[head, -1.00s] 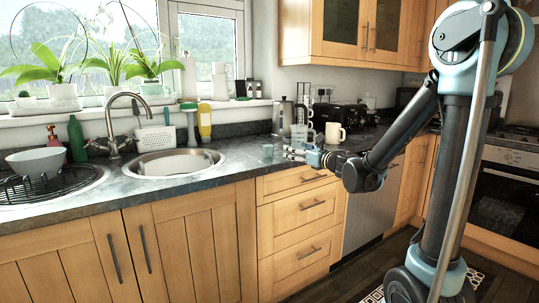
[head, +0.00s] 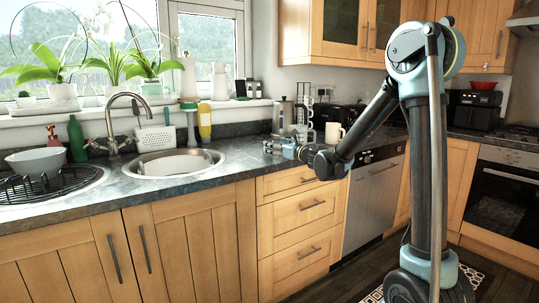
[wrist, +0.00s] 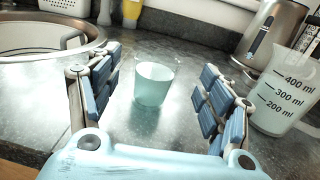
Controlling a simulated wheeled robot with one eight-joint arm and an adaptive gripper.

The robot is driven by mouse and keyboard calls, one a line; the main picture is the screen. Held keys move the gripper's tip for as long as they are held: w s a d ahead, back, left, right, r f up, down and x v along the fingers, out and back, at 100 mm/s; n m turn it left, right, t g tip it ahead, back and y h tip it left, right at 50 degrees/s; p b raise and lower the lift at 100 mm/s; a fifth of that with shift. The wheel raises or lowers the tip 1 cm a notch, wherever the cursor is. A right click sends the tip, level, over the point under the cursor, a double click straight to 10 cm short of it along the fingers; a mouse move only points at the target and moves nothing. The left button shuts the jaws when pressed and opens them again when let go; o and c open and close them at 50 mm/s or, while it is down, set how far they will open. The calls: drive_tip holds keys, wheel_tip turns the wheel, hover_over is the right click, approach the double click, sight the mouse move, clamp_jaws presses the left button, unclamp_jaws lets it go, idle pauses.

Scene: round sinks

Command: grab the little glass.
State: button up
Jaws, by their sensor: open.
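The little glass (wrist: 153,84) is a small, pale blue-green, see-through tumbler standing upright on the grey worktop in the wrist view. My gripper (wrist: 160,66) is open, with one blue-padded finger on each side of the glass and a visible gap to both. The glass stands between the fingers, towards their tips. In the head view my gripper (head: 271,147) is low over the worktop, right of the round sink, and I cannot clearly make out the glass there.
A measuring jug (wrist: 280,95) stands close beside the right finger, with a metal kettle (wrist: 272,35) behind it. The round sink (head: 172,163) lies to the left. A cream mug (head: 334,133) stands further right. The worktop behind the glass is clear for a short stretch.

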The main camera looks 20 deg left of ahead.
drive_tip(key=shift+x, duration=2.6)
drive_tip(key=shift+s, duration=0.2)
drive_tip(key=c, duration=1.4)
